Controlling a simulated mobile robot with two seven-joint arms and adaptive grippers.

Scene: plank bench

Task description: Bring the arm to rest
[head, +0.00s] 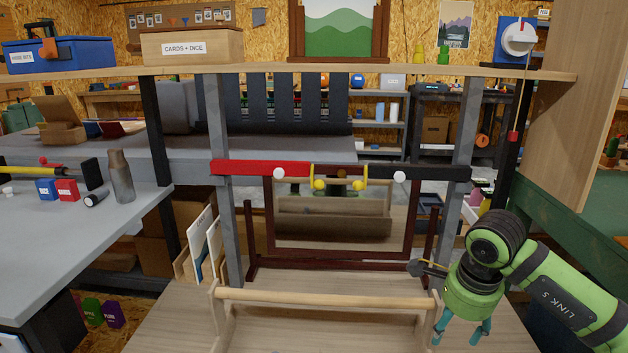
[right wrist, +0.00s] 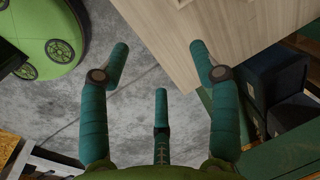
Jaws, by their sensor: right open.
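My right arm, green and marked "LINK 5", comes in from the right in the head view. My right gripper (head: 461,334) has teal fingers pointing down, just right of a wooden tote's round handle (head: 325,298). In the right wrist view, the gripper (right wrist: 160,60) has its teal fingers spread wide with nothing between them. Below them are grey floor (right wrist: 140,110) and a pale wooden surface (right wrist: 180,50). In the head view I cannot tell whether the gripper touches the tote. My left gripper is not in view.
A dark red frame (head: 410,240) stands behind the tote. A red-and-black bar (head: 245,168) with yellow hooks crosses above it. A grey table (head: 130,215) with a bottle (head: 121,177) is at left. A wooden panel (head: 570,110) and green bench (head: 600,212) stand at right.

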